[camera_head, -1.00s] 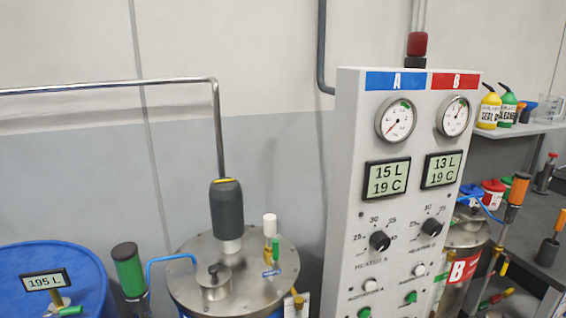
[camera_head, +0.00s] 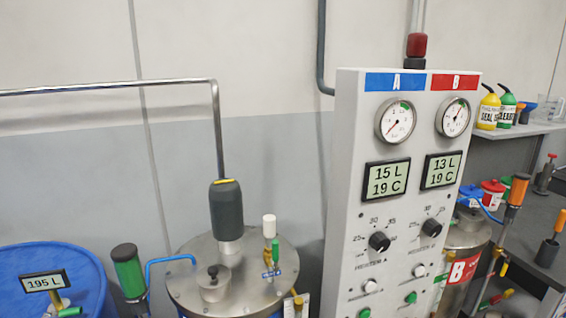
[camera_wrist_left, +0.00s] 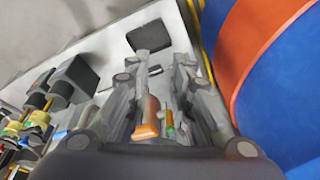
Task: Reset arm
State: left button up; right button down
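My left gripper (camera_wrist_left: 158,68) shows in the left wrist view. Its two fingers stand apart, with a gap between them and nothing clearly held. Beneath the fingers is a white board or surface (camera_wrist_left: 118,40) with a dark rectangular block (camera_wrist_left: 149,36) on it. An orange-tipped part (camera_wrist_left: 146,128) shows between the finger bases; I cannot tell what it belongs to. Neither arm and neither gripper shows in the head view. My right gripper is in no frame.
The head view shows a control panel (camera_head: 345,200), a metal tank lid (camera_head: 185,270) and a blue drum (camera_head: 85,260). A side shelf (camera_head: 520,129) holds bottles. In the left wrist view, a large blue object (camera_wrist_left: 280,120) with an orange band (camera_wrist_left: 258,40) stands close at right.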

pick_arm(q)
jog(key=s+a+f+g, duration=0.1)
jog(key=s+f, duration=0.3)
jog(key=f, duration=0.5)
jog(key=s+f, duration=0.3)
jog(key=f, duration=0.6)
jog(key=s+a+f, duration=0.2)
jog(key=s+f, duration=0.7)
jog(key=s, duration=0.4)
jog(key=shift+a+f+g, duration=0.2)
jog(key=shift+f+g, duration=0.05)
jog(key=shift+g, duration=0.15)
